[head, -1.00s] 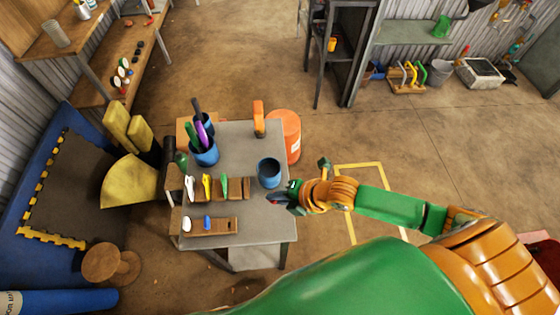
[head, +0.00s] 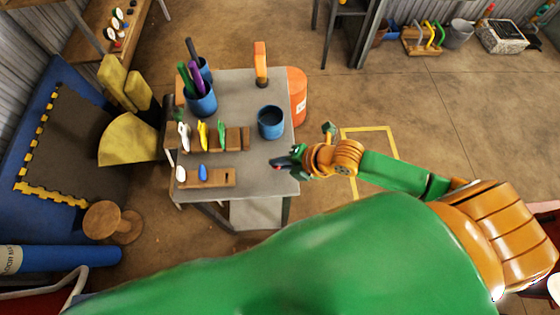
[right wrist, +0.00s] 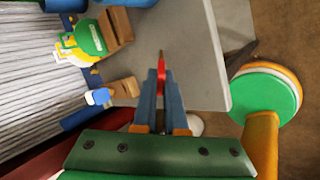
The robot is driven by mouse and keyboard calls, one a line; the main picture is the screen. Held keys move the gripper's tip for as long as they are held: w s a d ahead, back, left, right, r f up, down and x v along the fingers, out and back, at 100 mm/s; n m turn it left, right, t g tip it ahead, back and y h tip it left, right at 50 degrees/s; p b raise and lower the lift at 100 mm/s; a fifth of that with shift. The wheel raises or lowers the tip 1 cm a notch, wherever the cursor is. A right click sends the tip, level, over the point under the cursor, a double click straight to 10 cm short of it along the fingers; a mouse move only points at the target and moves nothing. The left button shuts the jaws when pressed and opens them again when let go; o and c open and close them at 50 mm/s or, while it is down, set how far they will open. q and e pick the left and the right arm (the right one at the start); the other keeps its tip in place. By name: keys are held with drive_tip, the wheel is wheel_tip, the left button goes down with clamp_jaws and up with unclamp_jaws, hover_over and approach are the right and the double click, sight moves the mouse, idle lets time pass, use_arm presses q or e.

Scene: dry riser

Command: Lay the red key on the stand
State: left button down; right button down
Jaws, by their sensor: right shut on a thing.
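My right gripper (head: 276,164) is over the right front part of the grey table. In the right wrist view its fingers (right wrist: 161,88) are shut on the thin red key (right wrist: 161,64), which sticks out past the tips. A low wooden stand (head: 221,178) lies at the table's front left, with a white key (head: 181,174) and a blue key (head: 203,172) on its left part; its right part is bare. A wooden rack (head: 234,140) behind it carries white, yellow (head: 203,133) and green (head: 221,133) pieces. My left gripper is not in view.
A blue cup (head: 271,122) stands behind my right gripper. A blue holder (head: 201,102) with pens and an orange upright object (head: 261,63) stand farther back. The grey table (head: 255,180) is clear between the stand and the gripper.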

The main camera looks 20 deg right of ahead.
drive_tip(key=c, duration=0.9)
unclamp_jaws()
drive_tip(key=shift+w, duration=0.1)
drive_tip(key=shift+s+d+r+p, duration=0.25)
drive_tip(key=shift+s+r+p, duration=0.05)
drive_tip(key=shift+r+p, duration=0.4)
drive_tip(key=p+v, duration=0.5)
drive_tip(key=shift+s+d+r, duration=0.1)
drive_tip(key=shift+s+d, duration=0.1)
drive_tip(key=shift+s, duration=0.05)
